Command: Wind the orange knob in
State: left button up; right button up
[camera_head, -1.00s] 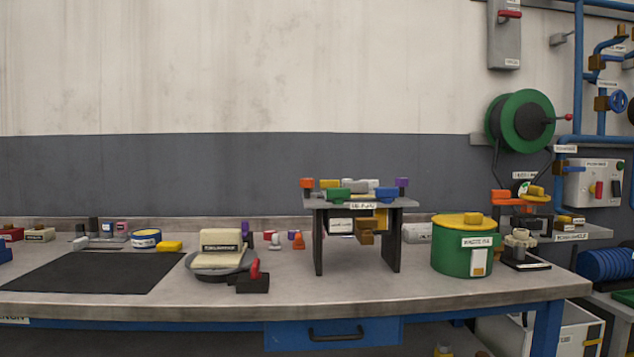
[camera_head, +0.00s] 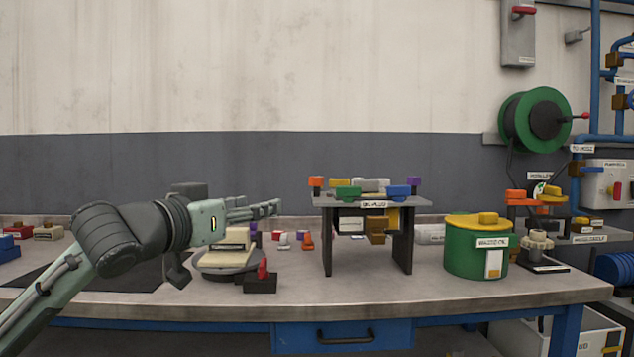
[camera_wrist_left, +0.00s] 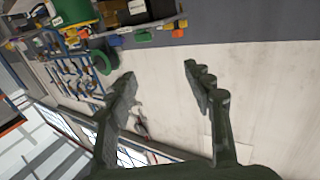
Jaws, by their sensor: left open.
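Several orange parts show in the head view, and I cannot tell which is the knob. A small orange block (camera_head: 316,182) sits at the left end of the dark raised stand (camera_head: 327,240). A small orange piece (camera_head: 308,242) stands on the bench left of that stand. Orange parts (camera_head: 516,195) also show on the fixture at the right. My left gripper (camera_head: 278,208) is in the air above the bench, left of the stand, pointing right and touching nothing I can see. It is open and empty in the left wrist view (camera_wrist_left: 160,78). My right gripper is out of view.
A round turntable-like base (camera_head: 225,267) with a cream block is partly behind my left arm. A dark block with a red lever (camera_head: 262,270) is beside it. A green drum with a yellow lid (camera_head: 465,250) stands right of the stand. Bare bench lies in front.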

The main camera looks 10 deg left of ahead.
aim_at(316, 181)
jog(key=i, duration=0.95)
